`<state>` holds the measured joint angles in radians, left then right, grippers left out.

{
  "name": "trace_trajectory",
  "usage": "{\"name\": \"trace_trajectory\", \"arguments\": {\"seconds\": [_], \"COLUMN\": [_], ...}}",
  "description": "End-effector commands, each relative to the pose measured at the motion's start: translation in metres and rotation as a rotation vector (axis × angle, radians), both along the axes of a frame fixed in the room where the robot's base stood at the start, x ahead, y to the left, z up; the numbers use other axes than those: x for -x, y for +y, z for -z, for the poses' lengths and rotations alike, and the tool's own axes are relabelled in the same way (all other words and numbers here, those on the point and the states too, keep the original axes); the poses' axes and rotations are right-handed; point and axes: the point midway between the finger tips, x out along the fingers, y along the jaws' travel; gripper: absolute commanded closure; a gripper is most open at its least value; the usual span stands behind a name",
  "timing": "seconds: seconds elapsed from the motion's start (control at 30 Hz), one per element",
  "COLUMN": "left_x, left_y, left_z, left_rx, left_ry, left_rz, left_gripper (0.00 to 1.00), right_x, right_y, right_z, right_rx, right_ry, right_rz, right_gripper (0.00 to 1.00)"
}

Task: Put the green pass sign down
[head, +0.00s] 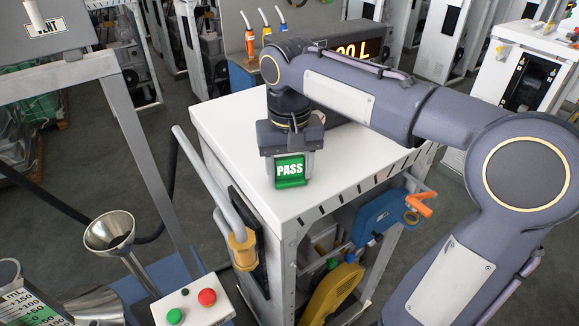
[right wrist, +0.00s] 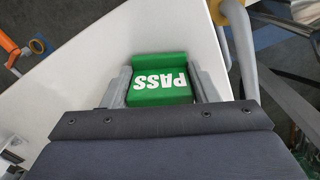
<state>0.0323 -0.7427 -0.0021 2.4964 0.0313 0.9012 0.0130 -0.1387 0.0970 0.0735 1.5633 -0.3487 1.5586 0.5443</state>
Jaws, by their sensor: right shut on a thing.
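The green pass sign (head: 290,170) has white PASS lettering and is upright at the near left part of the white cabinet top (head: 345,165). My right gripper (head: 291,165) comes down over it from above and is shut on it. In the right wrist view the sign (right wrist: 160,82) sits between the two grey fingers (right wrist: 163,88), one at each side. The sign's foot is at or just above the white top; I cannot tell whether it touches. My left gripper is not in view.
A display with orange digits (head: 358,50) stands at the back of the top. Blue and yellow tools (head: 330,295) sit in the cabinet below. A metal funnel (head: 108,231) and a box with red and green buttons (head: 192,303) are at the lower left. The top's middle is clear.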

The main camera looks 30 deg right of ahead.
Motion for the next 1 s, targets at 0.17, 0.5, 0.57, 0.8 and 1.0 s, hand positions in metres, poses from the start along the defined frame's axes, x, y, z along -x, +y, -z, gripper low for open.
{"name": "trace_trajectory", "arguments": {"seconds": [0.17,0.5,0.57,0.8,1.0], "left_x": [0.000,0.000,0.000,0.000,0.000], "left_y": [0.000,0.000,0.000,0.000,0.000], "left_z": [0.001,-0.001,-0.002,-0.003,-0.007], "left_rx": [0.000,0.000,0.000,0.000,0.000], "left_ry": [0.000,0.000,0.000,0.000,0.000], "left_rz": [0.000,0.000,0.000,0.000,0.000], "left_gripper": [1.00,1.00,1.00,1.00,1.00], "right_x": [0.000,0.000,0.000,-0.001,-0.001], "right_y": [0.000,0.000,0.000,0.001,0.001], "right_z": [0.002,-0.001,-0.005,-0.047,-0.089], "right_rx": [0.000,0.000,-0.001,-0.001,-0.001], "right_ry": [0.000,0.000,-0.001,-0.004,-0.003], "right_rz": [0.000,0.000,0.000,-0.001,-0.001], "right_gripper": [0.29,0.24,0.24,0.24,0.24]}}
